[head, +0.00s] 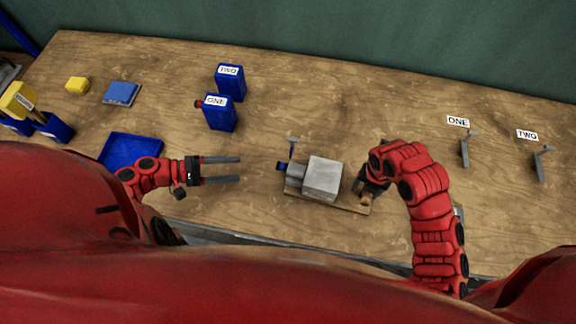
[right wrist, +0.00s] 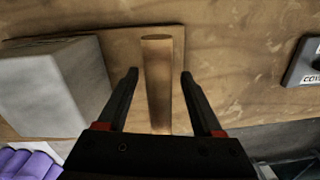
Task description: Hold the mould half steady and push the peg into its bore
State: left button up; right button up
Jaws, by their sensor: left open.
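A pale grey block (head: 322,178), which looks like the mould half, sits on a thin wooden board (head: 347,206) at the table's middle front. It also shows at the left of the right wrist view (right wrist: 50,85). A brown, brass-like cylinder (right wrist: 158,85), probably the peg, is between my right gripper's fingers. My right gripper (right wrist: 160,76) is open, with a gap on each side of the cylinder. In the head view my right arm partly hides that spot. My left gripper (head: 239,170) is open and empty, left of the block. The bore is not visible.
A smaller grey piece (head: 296,173) with a blue end adjoins the block's left. Blue containers labelled ONE (head: 219,116) and TWO (head: 231,86) stand behind. A blue tray (head: 130,150) lies left. Grey levers (head: 464,151) (head: 540,164) stand right. The table's back middle is clear.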

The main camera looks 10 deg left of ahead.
notch_tip(320, 180, up, 7)
jog(key=shift+r, duration=0.3)
dwell(0.4)
